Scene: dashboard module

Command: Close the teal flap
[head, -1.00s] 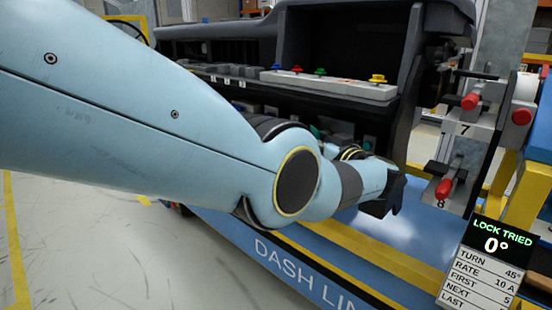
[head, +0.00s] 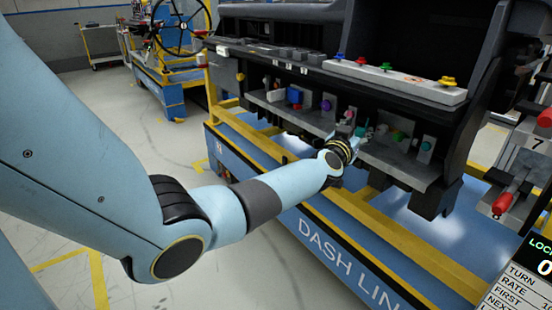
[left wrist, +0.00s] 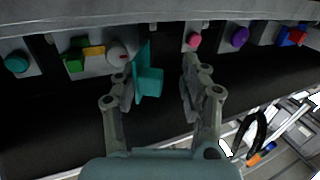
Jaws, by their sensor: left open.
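The teal flap (left wrist: 150,82) stands out from the grey panel as a thin upright plate with a block on it, in the left wrist view. In the head view a small teal part of it (head: 361,131) shows beside my gripper. My left gripper (left wrist: 156,76) is open and empty at the panel. The flap is between its two fingers, close to the finger at the left of the wrist view; I cannot tell whether they touch. In the head view the left gripper (head: 352,142) is small and partly hidden by its wrist. My right gripper is not in view.
Along the panel are a pink knob (left wrist: 193,40), a purple knob (left wrist: 240,37), a red-marked dial (left wrist: 118,55), a green and yellow part (left wrist: 78,60) and a round teal knob (left wrist: 16,62). A shelf with coloured knobs (head: 395,76) overhangs them. Red-handled levers (head: 503,204) stand at the right.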

